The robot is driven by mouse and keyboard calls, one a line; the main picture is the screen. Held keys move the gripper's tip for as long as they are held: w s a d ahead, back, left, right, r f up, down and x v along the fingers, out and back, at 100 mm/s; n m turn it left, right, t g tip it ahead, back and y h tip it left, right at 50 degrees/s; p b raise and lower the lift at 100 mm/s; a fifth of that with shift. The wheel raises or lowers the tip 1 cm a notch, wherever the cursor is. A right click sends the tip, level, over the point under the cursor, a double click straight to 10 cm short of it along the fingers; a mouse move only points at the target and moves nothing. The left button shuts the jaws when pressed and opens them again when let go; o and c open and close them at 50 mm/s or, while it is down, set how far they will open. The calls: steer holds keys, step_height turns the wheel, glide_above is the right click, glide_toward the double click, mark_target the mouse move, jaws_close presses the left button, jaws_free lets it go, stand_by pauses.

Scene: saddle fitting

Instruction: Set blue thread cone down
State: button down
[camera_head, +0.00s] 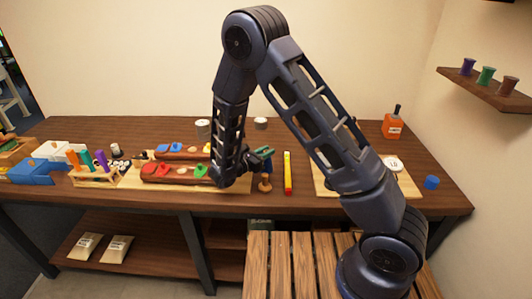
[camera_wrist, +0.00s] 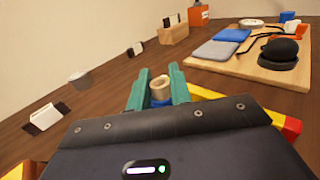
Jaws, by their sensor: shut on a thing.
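My gripper (camera_head: 264,152) has teal fingers and hangs over the middle of the workbench. In the wrist view its fingers (camera_wrist: 160,75) are shut on the blue thread cone (camera_wrist: 159,101). The cone's tan core top shows between the fingers with a little blue below it; the rest is hidden. In the head view I cannot make the cone out clearly. A small wooden piece (camera_head: 265,184) with a rounded base shows just below the fingers; I cannot tell whether they touch. A wall shelf (camera_head: 490,91) at right carries a purple cone (camera_head: 467,66), a green cone (camera_head: 486,75) and a brown cone (camera_head: 508,85).
A yellow bar (camera_head: 288,172) lies right of my gripper. Brown holders with coloured pieces (camera_head: 178,173) lie to the left. A light board (camera_head: 408,186), orange bottle (camera_head: 393,127) and blue cylinder (camera_head: 431,182) are at right.

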steer(key=shift+f, duration=0.1)
steer(key=c, duration=1.3)
jaws_free()
